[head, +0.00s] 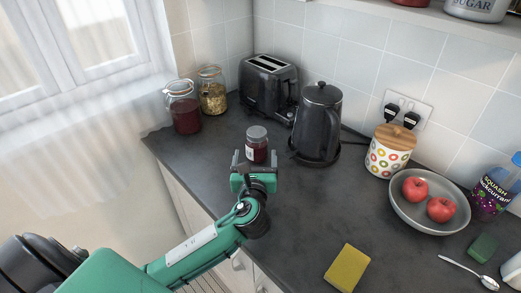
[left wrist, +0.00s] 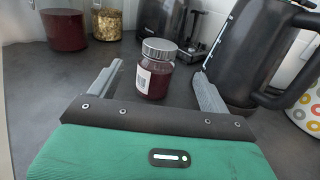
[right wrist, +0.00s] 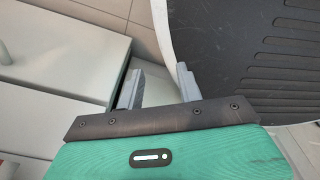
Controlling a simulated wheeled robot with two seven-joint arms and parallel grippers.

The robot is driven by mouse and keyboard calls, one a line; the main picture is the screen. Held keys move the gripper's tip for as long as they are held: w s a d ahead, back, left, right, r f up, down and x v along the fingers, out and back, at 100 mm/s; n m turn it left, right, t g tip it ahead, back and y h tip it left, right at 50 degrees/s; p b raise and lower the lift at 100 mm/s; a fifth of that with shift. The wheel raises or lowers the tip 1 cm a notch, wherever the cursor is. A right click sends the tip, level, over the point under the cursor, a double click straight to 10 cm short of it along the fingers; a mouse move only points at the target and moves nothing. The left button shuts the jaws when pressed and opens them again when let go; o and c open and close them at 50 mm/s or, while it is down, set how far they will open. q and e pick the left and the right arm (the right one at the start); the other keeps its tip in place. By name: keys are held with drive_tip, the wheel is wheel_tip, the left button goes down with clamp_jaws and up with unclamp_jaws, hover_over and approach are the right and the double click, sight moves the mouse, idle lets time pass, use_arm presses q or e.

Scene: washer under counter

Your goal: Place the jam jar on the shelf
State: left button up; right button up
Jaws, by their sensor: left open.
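The jam jar (head: 257,147) stands upright on the dark counter, with a grey lid, dark red contents and a white label. My left gripper (head: 254,160) is open, its two fingers pointing at the jar from the front. In the left wrist view the jar (left wrist: 156,72) shows between and just beyond the fingers of the left gripper (left wrist: 155,90), and I see no contact. The shelf (head: 430,14) runs along the wall at the top right of the head view, mostly cut off. My right gripper (right wrist: 158,85) is open and empty, over the floor area.
A black kettle (head: 318,122) stands close right of the jar, a toaster (head: 268,85) behind it. Glass jars, one red (head: 184,112) and one of pasta (head: 212,95), stand back left. A bowl (head: 405,208) of apples, a patterned canister (head: 388,158) and a sponge (head: 347,267) are right. A sugar tin (head: 476,8) occupies the shelf.

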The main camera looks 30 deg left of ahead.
use_arm(q)
approach(257, 128)
drive_tip(key=x, duration=0.4)
drive_tip(key=shift+f+p, duration=0.25)
drive_tip(key=shift+p, duration=0.15)
drive_tip(key=shift+w+a, duration=0.25)
drive_tip(key=shift+w, duration=0.2)
drive_tip(key=shift+w+a+r, duration=0.15)
drive_tip(key=shift+w, duration=0.15)
drive_tip(key=p+x, duration=0.1)
drive_tip(key=x, duration=0.2)
drive_tip(key=shift+w+a+r, duration=0.1)
drive_tip(key=shift+w, duration=0.2)
drive_tip(key=shift+w+a, duration=0.15)
drive_tip(key=shift+w, duration=0.2)
use_arm(e)
drive_tip(key=shift+s+a+r, duration=0.15)
drive_tip(key=shift+s+r, duration=0.2)
drive_tip(key=shift+s, duration=0.2)
drive_tip(key=shift+s+a+r, duration=0.15)
drive_tip(key=shift+s+r, duration=0.15)
drive_tip(key=shift+s, duration=0.2)
use_arm(q)
clamp_jaws()
use_arm(e)
drive_tip(key=shift+a, duration=0.35)
